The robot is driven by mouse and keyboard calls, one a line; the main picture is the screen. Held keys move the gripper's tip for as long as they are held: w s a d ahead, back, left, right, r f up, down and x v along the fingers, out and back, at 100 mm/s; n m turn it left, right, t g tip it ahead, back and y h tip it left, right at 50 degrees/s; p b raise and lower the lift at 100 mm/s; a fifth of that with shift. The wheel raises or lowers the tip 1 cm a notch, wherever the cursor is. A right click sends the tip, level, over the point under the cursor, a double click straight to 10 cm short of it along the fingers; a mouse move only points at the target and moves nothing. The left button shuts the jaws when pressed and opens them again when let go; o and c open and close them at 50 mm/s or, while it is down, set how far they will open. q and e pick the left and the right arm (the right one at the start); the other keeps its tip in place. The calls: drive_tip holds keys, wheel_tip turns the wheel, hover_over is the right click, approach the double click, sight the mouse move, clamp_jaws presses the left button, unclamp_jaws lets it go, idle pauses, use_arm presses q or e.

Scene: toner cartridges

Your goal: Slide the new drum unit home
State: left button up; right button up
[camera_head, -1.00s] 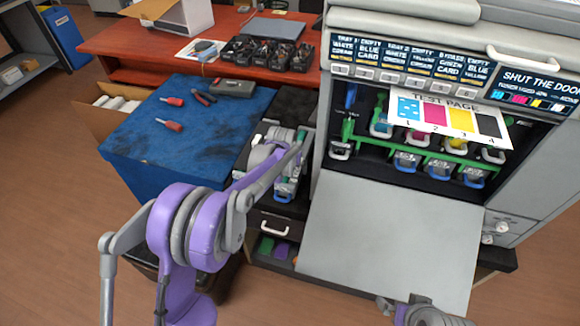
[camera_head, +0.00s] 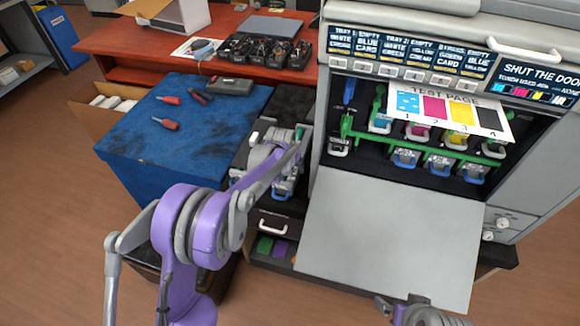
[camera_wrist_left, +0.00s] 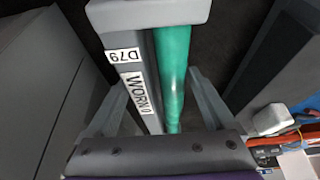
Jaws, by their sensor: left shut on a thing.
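My left gripper (camera_wrist_left: 165,115) is shut on a grey drum unit (camera_wrist_left: 140,60) with a green roller. Its labels read "D79" and "WORN 0". In the head view this gripper (camera_head: 279,160) is over the dark stand left of the printer, and my arm hides much of the unit. The grey printer (camera_head: 325,140) has its front door (camera_head: 390,240) folded down. Its open bay shows several units with blue handles (camera_head: 404,158) below a green bar, and toner cartridges above. A green lever (camera_head: 346,126) stands at the bay's left. My right gripper (camera_head: 384,306) is at the bottom edge, its jaws unclear.
A test page (camera_head: 450,113) hangs across the top of the bay. A blue-covered table (camera_head: 185,135) with red-handled screwdrivers stands left. Black units (camera_head: 265,50) sit on the red desk behind. An open drawer (camera_head: 270,250) lies below the stand.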

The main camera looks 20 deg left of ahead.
use_arm(q)
clamp_jaws()
drive_tip(key=shift+r, duration=0.15)
drive_tip(key=shift+r+p, duration=2)
drive_tip(key=shift+r, duration=1.4)
